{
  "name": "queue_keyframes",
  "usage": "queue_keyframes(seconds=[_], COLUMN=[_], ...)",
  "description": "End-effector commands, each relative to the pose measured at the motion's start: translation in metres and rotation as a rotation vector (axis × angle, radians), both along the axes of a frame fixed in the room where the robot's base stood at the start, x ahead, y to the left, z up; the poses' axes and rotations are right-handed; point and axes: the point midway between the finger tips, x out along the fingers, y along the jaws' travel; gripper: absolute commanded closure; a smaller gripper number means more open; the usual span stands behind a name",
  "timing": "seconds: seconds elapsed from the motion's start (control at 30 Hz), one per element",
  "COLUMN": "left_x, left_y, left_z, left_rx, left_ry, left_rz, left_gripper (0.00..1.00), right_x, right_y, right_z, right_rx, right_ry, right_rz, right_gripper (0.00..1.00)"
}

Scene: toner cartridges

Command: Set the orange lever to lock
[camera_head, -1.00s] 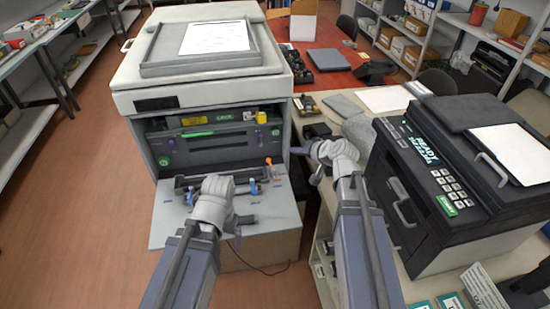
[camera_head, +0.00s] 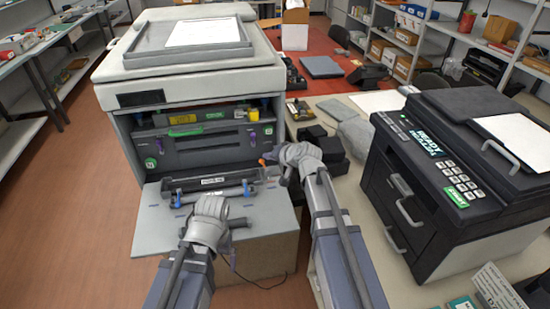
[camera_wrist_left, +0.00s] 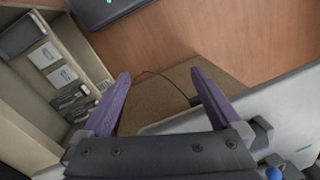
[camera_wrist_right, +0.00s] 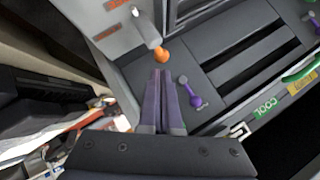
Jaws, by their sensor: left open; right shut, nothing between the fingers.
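The orange lever (camera_head: 263,162) is at the right side of the open front bay of the large grey printer (camera_head: 125,100). In the right wrist view its orange tip (camera_wrist_right: 162,56) sits at the end of a pale shaft, beside a grey panel with small orange labels (camera_wrist_right: 104,33). My right gripper (camera_head: 271,157) is shut and empty. Its fingertips (camera_wrist_right: 162,74) are just short of the orange tip in that view; I cannot tell whether they touch. My left gripper (camera_head: 237,242) is open and empty near the front edge of the lowered flap (camera_head: 150,235), above the floor in its wrist view (camera_wrist_left: 160,76).
A dark cartridge with blue ends (camera_head: 212,184) lies on the flap. A purple knob (camera_wrist_right: 188,92) is right of my right fingers. The black printer (camera_head: 440,190) stands on the table at right. Dark boxes (camera_head: 328,146) lie between the printers.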

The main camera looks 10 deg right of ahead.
Motion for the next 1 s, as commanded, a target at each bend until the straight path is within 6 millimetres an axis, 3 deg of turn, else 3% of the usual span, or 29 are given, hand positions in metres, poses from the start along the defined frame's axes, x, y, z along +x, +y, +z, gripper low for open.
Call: queue_keyframes(seconds=[1.0], left_x=[0.0], left_y=[0.0], left_z=[-0.0044], left_rx=[0.0], left_ry=[0.0], left_rz=[0.0], left_gripper=[0.02], right_x=[0.0018], right_y=[0.0055], right_z=[-0.0045], right_rx=[0.0], right_ry=[0.0], right_rz=[0.088], right_gripper=[1.0])
